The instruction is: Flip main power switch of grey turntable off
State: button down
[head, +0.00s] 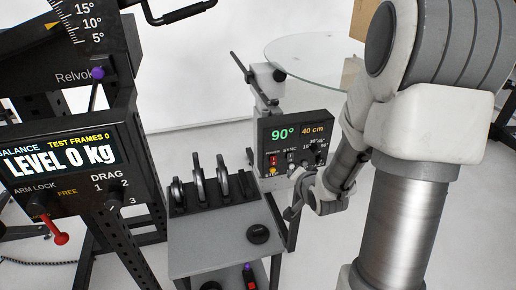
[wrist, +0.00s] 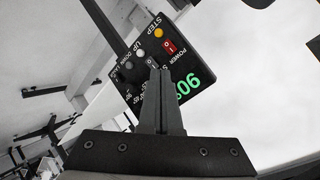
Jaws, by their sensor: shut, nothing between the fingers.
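In the wrist view the box (wrist: 190,64) appears rotated, with the red rocker marked 0 and 1 (wrist: 169,47) beside the word POWER. My gripper (wrist: 160,72) is shut and empty. In the wrist view its tips overlap the box face just below the red switch; contact cannot be told. In the head view my gripper is mostly hidden by my arm.
A yellow button (wrist: 158,33) and a white button (wrist: 140,53) sit close to the red switch. A round glass plate (head: 312,50) is behind the box. A grey cart (head: 215,235) with black levers stands in front. A balance panel (head: 70,165) is at left.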

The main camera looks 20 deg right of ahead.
aim_at(276, 165)
notch_tip(276, 165, down, 6)
jog(key=d+m+t+y+b, duration=0.1)
jog(key=m+t, duration=0.3)
jog(key=m, duration=0.3)
jog(key=shift+s, duration=0.3)
jog(key=shift+f, duration=0.1)
jog(key=b+x, duration=0.2)
jog(key=x, duration=1.2)
jog(key=shift+a, duration=0.1)
jog(key=shift+f+b, duration=0.15)
jog(key=shift+b, duration=0.15)
